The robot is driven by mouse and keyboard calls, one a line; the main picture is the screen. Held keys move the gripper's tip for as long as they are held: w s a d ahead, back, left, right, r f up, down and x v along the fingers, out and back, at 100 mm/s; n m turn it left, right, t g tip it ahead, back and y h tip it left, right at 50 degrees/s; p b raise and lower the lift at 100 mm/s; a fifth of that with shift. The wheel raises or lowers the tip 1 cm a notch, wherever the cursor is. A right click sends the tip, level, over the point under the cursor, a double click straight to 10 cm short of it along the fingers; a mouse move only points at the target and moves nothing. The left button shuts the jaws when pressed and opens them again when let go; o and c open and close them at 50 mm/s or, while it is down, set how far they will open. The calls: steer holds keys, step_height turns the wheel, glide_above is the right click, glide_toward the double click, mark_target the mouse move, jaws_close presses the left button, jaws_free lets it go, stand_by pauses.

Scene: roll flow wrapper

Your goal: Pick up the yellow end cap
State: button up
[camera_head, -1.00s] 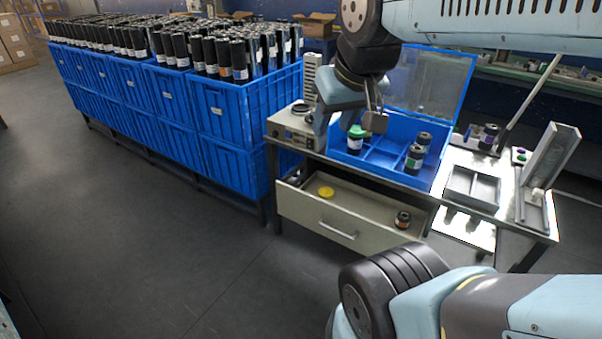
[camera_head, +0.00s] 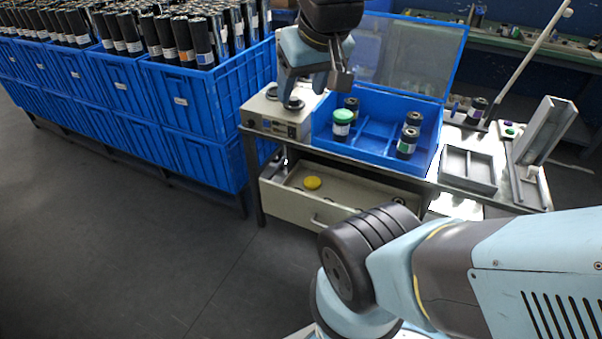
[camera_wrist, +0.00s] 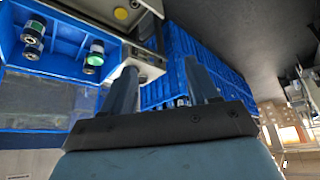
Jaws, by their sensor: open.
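The yellow end cap (camera_head: 312,183) lies in the open drawer (camera_head: 335,200) under the bench, towards the drawer's left end. It also shows in the wrist view (camera_wrist: 121,13) at the top edge. My gripper (camera_head: 338,82) is above the bench, over the left end of the blue box and well above the drawer. In the wrist view the two fingers of my gripper (camera_wrist: 160,88) stand apart with nothing between them.
A blue box (camera_head: 372,138) with a raised clear lid holds several rolls, one green-capped (camera_head: 342,121). A grey device (camera_head: 275,115) stands at the bench's left end. A grey tray (camera_head: 468,170) lies to the right. Blue crates (camera_head: 200,100) full of rolls stand left. The floor before them is clear.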

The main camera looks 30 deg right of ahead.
steer(key=o, duration=0.6)
steer(key=shift+m, duration=0.5)
steer(key=w+f, duration=0.1)
steer(key=w, duration=0.4)
steer(key=w+d+f, duration=0.1)
steer(key=w, duration=0.2)
steer(key=shift+f, duration=0.35)
steer(key=shift+o, duration=0.6)
steer(key=w+d+f+m, duration=0.1)
steer(key=w+f, duration=0.2)
steer(key=w, duration=0.3)
steer(key=shift+w+f+y, duration=0.3)
steer(key=shift+f, duration=0.05)
steer(key=m+g+h, duration=0.2)
steer(key=m+h, duration=0.2)
steer(key=m, duration=0.3)
glide_above(312, 183)
steer(key=s+a, duration=0.4)
step_height(312, 183, down, 43)
steer(key=shift+s+x, duration=0.1)
steer(key=shift+x, duration=3.3)
steer(key=shift+s+x, duration=0.15)
steer(key=shift+x, duration=3.25)
